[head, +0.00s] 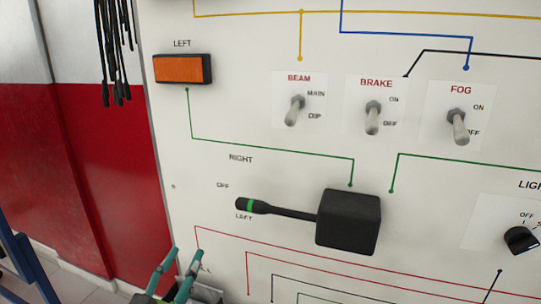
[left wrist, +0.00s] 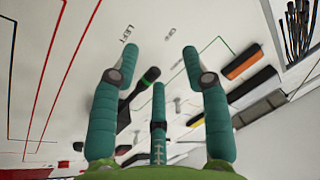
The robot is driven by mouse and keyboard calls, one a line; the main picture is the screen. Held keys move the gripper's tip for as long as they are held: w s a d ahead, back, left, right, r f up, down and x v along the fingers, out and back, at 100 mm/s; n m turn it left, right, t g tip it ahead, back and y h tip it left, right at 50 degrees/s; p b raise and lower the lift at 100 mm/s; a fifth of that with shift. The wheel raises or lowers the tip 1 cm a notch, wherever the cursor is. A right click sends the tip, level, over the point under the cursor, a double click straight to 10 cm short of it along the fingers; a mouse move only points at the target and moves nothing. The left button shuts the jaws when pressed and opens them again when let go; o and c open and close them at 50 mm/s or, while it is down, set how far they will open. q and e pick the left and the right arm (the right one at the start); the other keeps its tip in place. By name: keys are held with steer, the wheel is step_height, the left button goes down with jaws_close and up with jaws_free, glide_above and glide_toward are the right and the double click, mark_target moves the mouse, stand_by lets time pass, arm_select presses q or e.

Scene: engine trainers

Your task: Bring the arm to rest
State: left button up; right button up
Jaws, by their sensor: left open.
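My left gripper (head: 182,264) shows at the bottom left of the head view, with green-teal fingers pointing up. In the left wrist view the gripper (left wrist: 160,62) has its fingers spread apart, with nothing between them. The trainer panel (head: 270,120) is in front of it, and the fingers appear below and left of the indicator stalk (head: 285,212). The stalk has a green band and sticks out left from a black box (head: 348,222), near the LEFT label. It also shows in the left wrist view (left wrist: 145,82), apart from the fingers as far as I can see.
An orange LEFT lamp (head: 182,69) sits at the upper left of the panel. Toggle switches BEAM (head: 294,111), BRAKE (head: 372,118) and FOG (head: 459,127) stick out above. A rotary light knob (head: 521,240) is at right. Black cables (head: 115,50) hang by a red wall (head: 100,180).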

arm_select(q)
steer(key=s+a+f+n+g+y, duration=0.3)
steer(key=f+g, duration=0.1)
steer(key=f, duration=0.5)
steer(key=s+a+f+n+g+y, duration=0.2)
steer(key=s+a+f+g+y, duration=0.15)
steer(key=f, duration=0.55)
steer(key=s+d+f+g+h, duration=0.2)
steer(key=s+f+g, duration=0.7)
steer(key=s+f, duration=0.55)
steer(key=s+f+g, duration=0.2)
steer(key=s+f, duration=0.1)
steer(key=f, duration=1.7)
steer(key=s+a+f, duration=0.2)
steer(key=s+f, duration=1.1)
steer(key=s, duration=0.3)
steer(key=shift+a+f+m+g+p, duration=0.25)
steer(key=shift+a+m+g+p, duration=0.05)
steer(key=shift+a+g+p, duration=0.1)
steer(key=shift+d, duration=0.1)
